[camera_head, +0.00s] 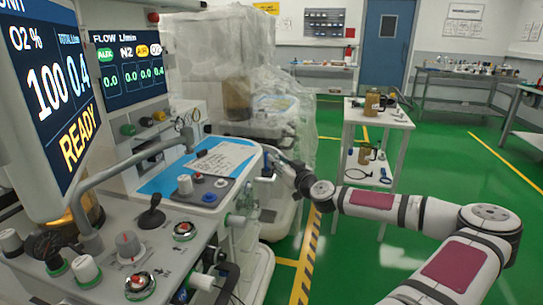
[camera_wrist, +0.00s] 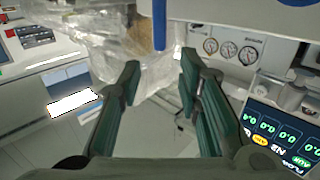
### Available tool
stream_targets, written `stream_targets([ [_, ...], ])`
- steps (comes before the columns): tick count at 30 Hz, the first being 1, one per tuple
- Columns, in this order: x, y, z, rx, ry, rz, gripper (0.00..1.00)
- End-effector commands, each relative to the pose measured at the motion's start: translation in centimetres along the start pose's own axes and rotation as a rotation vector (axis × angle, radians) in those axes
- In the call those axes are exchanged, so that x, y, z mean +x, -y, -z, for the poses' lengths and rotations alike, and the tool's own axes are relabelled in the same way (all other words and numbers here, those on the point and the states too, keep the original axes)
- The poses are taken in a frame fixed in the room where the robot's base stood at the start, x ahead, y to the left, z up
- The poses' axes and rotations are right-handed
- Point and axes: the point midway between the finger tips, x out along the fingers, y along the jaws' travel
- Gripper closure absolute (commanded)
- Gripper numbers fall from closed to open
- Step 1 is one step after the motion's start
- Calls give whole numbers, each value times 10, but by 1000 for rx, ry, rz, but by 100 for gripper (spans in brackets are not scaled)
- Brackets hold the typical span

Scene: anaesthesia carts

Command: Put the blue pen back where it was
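My gripper (camera_wrist: 160,58) is open, with its two dark green fingers apart and nothing seen clamped between them. In the head view my gripper (camera_head: 270,164) is at the right edge of the near cart's worktop, small and partly hidden. A narrow blue upright strip (camera_wrist: 159,25) shows beyond the fingertips in the wrist view; I cannot tell if it is the blue pen or part of the cart. In the head view the pen cannot be made out for sure. A white printed sheet (camera_head: 222,158) lies on the blue worktop mat (camera_head: 168,184).
The anaesthesia cart (camera_head: 120,245) has knobs, a monitor (camera_head: 48,95) and a flow display (camera_head: 128,70) close to my arm. A plastic-draped machine (camera_head: 235,70) stands behind. A white trolley (camera_head: 378,115) with several items stands right. Green floor is open beyond.

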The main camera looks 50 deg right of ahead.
Motion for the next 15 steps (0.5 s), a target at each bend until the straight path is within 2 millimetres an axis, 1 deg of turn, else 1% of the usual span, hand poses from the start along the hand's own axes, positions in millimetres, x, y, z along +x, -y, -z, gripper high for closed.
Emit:
stream_targets([
  [1, -9, -1, 0, -1, 1, -1, 68],
  [3, -18, -1, 0, -1, 1, -2, 68],
  [6, -27, 0, 0, -1, 0, -1, 68],
  [10, -32, 0, 0, 0, 0, -1, 68],
  [15, -32, 0, 0, 0, 0, 0, 68],
])
